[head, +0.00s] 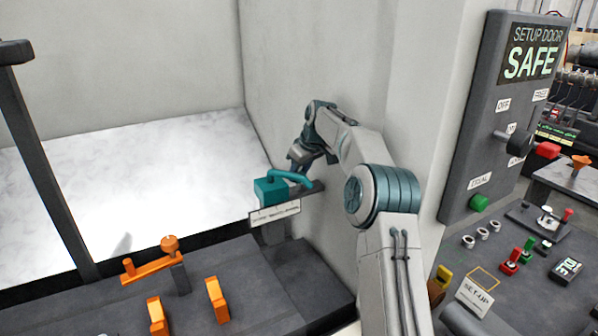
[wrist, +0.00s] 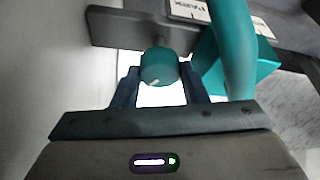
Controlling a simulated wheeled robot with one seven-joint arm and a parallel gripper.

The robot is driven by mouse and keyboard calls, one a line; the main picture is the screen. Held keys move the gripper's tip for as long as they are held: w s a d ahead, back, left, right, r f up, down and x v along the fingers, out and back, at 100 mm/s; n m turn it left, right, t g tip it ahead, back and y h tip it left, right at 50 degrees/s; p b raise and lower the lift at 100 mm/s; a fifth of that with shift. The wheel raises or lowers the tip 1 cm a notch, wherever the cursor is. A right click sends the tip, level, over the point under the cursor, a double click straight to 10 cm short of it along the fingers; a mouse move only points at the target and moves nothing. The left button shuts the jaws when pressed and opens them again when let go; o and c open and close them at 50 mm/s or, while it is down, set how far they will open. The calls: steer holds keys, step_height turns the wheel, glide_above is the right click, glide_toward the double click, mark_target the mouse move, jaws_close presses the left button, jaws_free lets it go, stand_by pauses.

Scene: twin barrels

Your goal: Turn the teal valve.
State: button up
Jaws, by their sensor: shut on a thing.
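The teal fixture is a boxy teal body (head: 270,190) with a curved teal handle on top, on a dark bracket beside the pale wall in the head view. In the wrist view the curved handle (wrist: 236,45) rises at the right, in front of the teal body (wrist: 208,70). A round teal knob (wrist: 158,66) with a small pale mark stands on the dark bracket. My gripper (wrist: 160,82) is shut on this knob, one finger on each side. In the head view my gripper (head: 298,165) is at the fixture's right end; its fingertips and the knob are mostly hidden.
A white label (head: 274,215) hangs below the fixture. The pale wall stands close on the right. Orange handles (head: 168,245) stand on the dark bench at lower left. A grey panel (head: 505,110) reading "SETUP DOOR SAFE" and a control desk are at right.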

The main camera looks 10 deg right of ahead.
steer(key=shift+r+n, duration=0.1)
steer(key=shift+n, duration=0.4)
steer(key=o, duration=1)
